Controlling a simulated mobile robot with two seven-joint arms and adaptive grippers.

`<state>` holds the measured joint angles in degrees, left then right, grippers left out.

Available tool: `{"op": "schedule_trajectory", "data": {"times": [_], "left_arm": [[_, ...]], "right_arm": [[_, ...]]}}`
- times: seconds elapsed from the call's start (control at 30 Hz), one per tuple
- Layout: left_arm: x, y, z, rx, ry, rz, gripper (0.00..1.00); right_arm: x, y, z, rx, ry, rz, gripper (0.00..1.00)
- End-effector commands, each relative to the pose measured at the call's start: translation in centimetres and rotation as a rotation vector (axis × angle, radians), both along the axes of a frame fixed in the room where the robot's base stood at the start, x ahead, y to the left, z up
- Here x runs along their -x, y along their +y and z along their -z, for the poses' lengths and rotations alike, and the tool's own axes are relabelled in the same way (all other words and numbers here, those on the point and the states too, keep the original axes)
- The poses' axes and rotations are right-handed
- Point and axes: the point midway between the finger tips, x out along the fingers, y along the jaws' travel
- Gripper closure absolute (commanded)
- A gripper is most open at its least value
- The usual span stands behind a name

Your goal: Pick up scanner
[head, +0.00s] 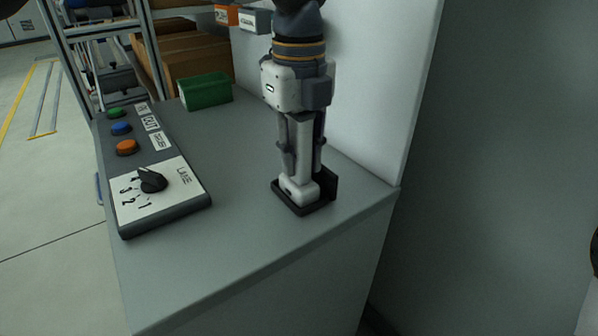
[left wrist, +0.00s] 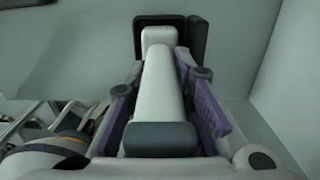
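The scanner (head: 301,159) is white with a grey end and stands upright in a black holder (head: 304,207) near the right side of the grey counter. My left gripper (head: 302,160) points down over it from above, with one finger on each side of its body. In the left wrist view the scanner (left wrist: 160,90) runs between the purple finger pads, which lie close along both sides; the gripper looks shut on it. The scanner's foot is still in the holder (left wrist: 195,38).
A control panel (head: 190,211) with coloured buttons and a black knob (head: 152,180) lies left on the counter (head: 245,240). A green bin (head: 205,91) stands at the back. A white wall panel (head: 385,100) rises close behind the holder. The counter's front is clear.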

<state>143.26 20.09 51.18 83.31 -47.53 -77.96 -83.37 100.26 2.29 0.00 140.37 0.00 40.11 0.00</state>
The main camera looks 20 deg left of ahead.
Motion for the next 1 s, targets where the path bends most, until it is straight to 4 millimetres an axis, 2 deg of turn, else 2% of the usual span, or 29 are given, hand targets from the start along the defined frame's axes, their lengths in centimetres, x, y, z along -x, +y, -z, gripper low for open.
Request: {"op": "schedule_trajectory", "data": {"times": [0.37,0.47,0.6,0.83,1.0], "left_arm": [[0.0,0.0,-0.1,-0.001,-0.001,0.000,1.00],[-0.1,0.0,-0.9,-0.001,-0.002,-0.001,1.00],[-0.1,0.1,-3.6,0.000,-0.005,-0.002,1.00],[3.6,4.6,-10.3,0.003,-0.015,-0.003,1.00],[6.5,8.5,-12.0,0.003,-0.010,-0.002,1.00]], "right_arm": [[0.0,0.0,0.0,0.000,0.000,0.000,0.60],[0.0,0.0,0.0,0.000,0.001,0.000,0.60],[0.1,0.0,0.1,0.000,0.002,0.000,0.60],[-1.3,0.0,-1.2,0.000,-0.049,0.000,0.60],[-1.9,0.0,-1.7,0.000,-0.071,0.001,0.60]]}}
